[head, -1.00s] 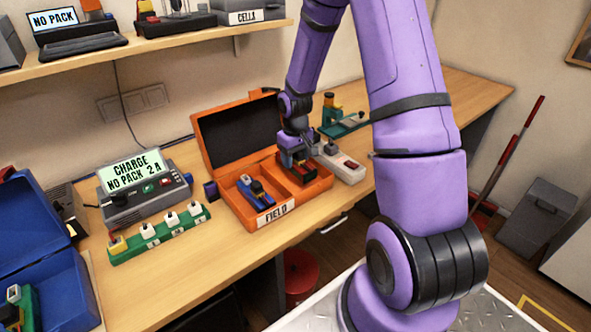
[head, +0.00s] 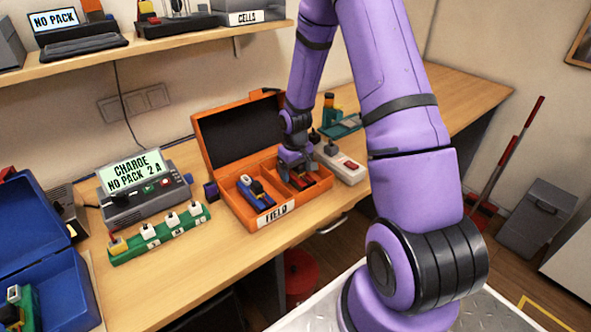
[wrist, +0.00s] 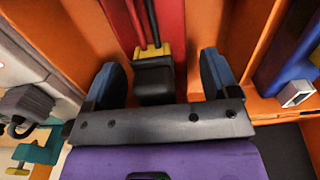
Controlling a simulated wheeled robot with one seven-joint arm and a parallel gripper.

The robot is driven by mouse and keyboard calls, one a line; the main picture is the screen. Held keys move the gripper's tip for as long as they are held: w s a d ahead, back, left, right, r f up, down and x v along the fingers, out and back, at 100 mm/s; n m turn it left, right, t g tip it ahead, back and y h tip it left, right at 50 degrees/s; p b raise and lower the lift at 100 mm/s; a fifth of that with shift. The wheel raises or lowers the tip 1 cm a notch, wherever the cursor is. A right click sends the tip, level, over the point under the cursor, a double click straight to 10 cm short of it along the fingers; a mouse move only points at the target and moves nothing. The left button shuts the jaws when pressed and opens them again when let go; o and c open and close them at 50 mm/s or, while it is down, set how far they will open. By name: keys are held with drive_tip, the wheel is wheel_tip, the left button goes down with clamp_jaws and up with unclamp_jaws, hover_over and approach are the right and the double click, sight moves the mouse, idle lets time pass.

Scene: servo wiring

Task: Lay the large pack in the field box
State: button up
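The orange field box (head: 238,209) stands open on the bench, with its lid tilted back. The large red pack (head: 311,181) lies in its right compartment. My gripper (head: 297,178) is down in that compartment. In the wrist view my gripper (wrist: 160,75) has its two blue-grey fingers apart, one on each side of the connector, with gaps to it. The far part of the pack is out of frame.
A blue pack (head: 255,190) lies in the box's left compartment. A white power strip with a red switch (head: 349,165) stands close on the right. A charger (head: 145,190) and green rack (head: 160,235) stand left. An open blue case (head: 40,235) is at far left.

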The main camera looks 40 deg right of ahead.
wheel_tip(320, 180, up, 12)
drive_tip(key=shift+r, duration=0.15)
drive_tip(key=s+a+r+t+h, duration=0.1)
drive_tip(key=s+a+r, duration=0.35)
drive_tip(key=r, duration=0.45)
drive_tip(key=s+a+r+t, duration=0.1)
drive_tip(key=s+a+r, duration=0.3)
drive_tip(key=r, duration=0.5)
drive_tip(key=s+a+r+t, duration=0.1)
drive_tip(key=s+r, duration=0.3)
drive_tip(key=s, duration=0.5)
drive_tip(key=s+a+r+t+y, duration=0.1)
drive_tip(key=s+a+r+t, duration=0.1)
drive_tip(key=s, duration=0.7)
wheel_tip(320, 180, up, 2)
drive_tip(key=shift+a+r, duration=0.1)
drive_tip(key=shift+a, duration=0.7)
